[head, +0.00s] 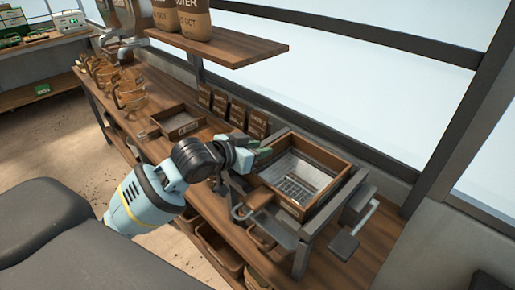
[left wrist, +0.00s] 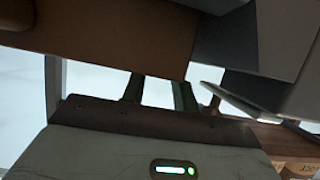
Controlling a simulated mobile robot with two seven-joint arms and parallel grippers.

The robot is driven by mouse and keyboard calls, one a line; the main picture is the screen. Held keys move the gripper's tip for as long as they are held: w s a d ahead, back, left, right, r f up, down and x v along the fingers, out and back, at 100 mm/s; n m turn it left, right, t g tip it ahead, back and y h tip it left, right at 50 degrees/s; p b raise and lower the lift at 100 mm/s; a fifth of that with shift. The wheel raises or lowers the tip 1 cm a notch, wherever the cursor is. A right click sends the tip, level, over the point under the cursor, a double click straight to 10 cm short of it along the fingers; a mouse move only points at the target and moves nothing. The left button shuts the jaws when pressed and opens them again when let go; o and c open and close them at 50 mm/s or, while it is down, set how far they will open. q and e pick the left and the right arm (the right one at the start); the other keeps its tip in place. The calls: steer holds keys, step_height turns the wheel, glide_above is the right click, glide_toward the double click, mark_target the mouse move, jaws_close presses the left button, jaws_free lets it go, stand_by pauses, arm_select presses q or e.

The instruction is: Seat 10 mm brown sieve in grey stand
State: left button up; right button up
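A square brown wooden-framed sieve (head: 331,164) with a pale mesh floor and a small front label sits at the grey stand (head: 318,222) in the head view. The label is too small to read, and I cannot tell whether the frame is fully down. My left gripper (head: 266,150) is at the sieve's left rim, its green fingers apart. In the left wrist view the fingers (left wrist: 159,92) show a gap, and a brown panel (left wrist: 110,35) covers their tips. Contact with the rim cannot be told. My right gripper is out of view.
A shallow brown tray (head: 163,133) lies on the wooden bench, left of the stand. Several dark labelled packets (head: 237,113) stand along the wall. A shelf (head: 225,48) with brown containers hangs above. A grey handle (head: 345,243) juts from the stand's right side.

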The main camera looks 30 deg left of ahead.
arm_select(q)
steer(key=shift+s, duration=0.1)
steer(key=shift+s+a, duration=0.2)
steer(key=shift+s, duration=0.05)
steer(key=v, duration=0.7)
steer(key=shift+r, duration=0.15)
steer(key=shift+s, duration=0.1)
